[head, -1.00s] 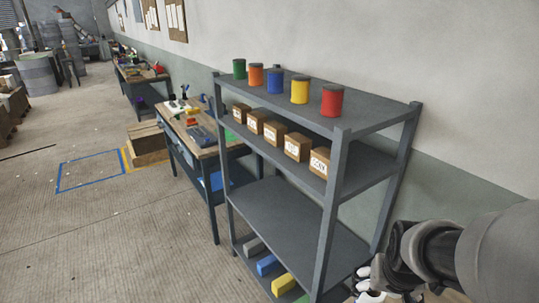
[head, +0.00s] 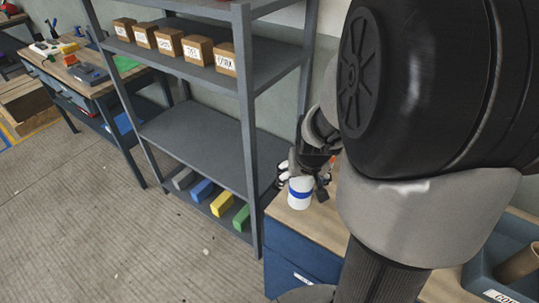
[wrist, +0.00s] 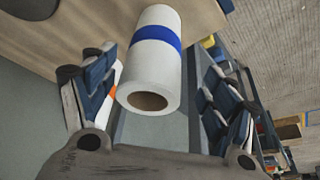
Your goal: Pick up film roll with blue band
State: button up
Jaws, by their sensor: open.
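The film roll with blue band (head: 299,194) is a white cylinder standing on the wooden bench top near its left edge. It also shows in the wrist view (wrist: 152,72), where its hollow end faces the camera. My gripper (head: 304,178) is at the roll's upper part, with fingers on both sides of it. In the wrist view my gripper (wrist: 157,95) is open, with the roll between its fingers. The left finger is close to the roll; a wider gap shows at the right finger. I cannot tell whether the left one touches.
A grey shelf rack (head: 200,118) stands left of the bench, with labelled boxes (head: 197,50) on a shelf and coloured blocks (head: 203,190) on the lowest. A blue-grey bin (head: 510,275) sits on the bench at right. My arm hides much of the bench.

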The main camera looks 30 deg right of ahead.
jog(key=b+x, duration=0.2)
jog(key=d+b+x, duration=0.1)
jog(key=x, duration=0.2)
jog(key=shift+f+b, duration=0.15)
jog(key=shift+b, duration=0.2)
jog(key=shift+w, duration=0.1)
jog(key=shift+c, duration=0.3)
jog(key=c, duration=1.3)
jog(key=shift+c, duration=0.7)
jog(key=shift+r, duration=0.3)
